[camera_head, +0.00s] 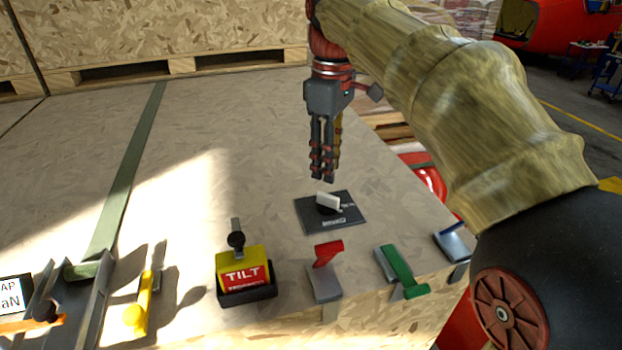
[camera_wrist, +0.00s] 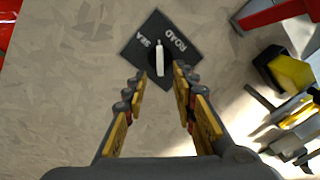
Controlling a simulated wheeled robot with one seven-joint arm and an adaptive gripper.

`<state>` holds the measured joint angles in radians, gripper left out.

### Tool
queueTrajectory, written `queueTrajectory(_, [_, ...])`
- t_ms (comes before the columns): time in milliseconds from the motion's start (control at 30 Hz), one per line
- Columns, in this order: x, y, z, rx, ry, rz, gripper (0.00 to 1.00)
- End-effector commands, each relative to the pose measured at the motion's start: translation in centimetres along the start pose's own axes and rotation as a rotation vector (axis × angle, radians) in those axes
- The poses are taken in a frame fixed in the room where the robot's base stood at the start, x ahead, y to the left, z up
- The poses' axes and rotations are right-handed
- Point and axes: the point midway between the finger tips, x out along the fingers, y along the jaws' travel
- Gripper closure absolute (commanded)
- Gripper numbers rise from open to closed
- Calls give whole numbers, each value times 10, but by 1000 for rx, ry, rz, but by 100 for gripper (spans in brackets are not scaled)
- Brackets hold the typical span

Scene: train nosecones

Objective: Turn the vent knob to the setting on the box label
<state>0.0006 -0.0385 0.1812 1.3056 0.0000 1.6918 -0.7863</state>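The vent knob (camera_head: 328,202) has a white bar handle on a square black plate (camera_head: 308,217) on the box top (camera_head: 220,130). In the wrist view, the white handle (camera_wrist: 159,60) stands roughly upright in the picture. The words SEA and ROAD are on the plate (camera_wrist: 135,52), left and right of the handle's upper end. The handle's lower end lies near the fingertips, and the lower plate is partly hidden. My gripper (camera_head: 322,177) points down above the knob, apart from it. In the wrist view, its fingers (camera_wrist: 157,84) are open with nothing between them. I cannot make out a label naming a setting.
A yellow TILT indicator (camera_head: 243,268), a red latch (camera_head: 326,272), a green latch (camera_head: 398,267) and a blue-handled latch (camera_head: 453,241) line the near edge. A yellow handle (camera_head: 142,300) and a green strap (camera_head: 128,180) are at left. The top behind the knob is clear.

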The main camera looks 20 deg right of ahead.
Motion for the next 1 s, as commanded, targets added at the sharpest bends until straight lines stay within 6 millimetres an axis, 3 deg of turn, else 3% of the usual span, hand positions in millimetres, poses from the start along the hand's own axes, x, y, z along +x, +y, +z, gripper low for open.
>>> queueTrajectory(500, [67, 0, 0, 0, -2, -1, 73])
queueTrajectory(900, [77, 0, 0, 0, -1, -1, 73])
queueTrajectory(1000, [77, 0, 0, 0, -1, -1, 78])
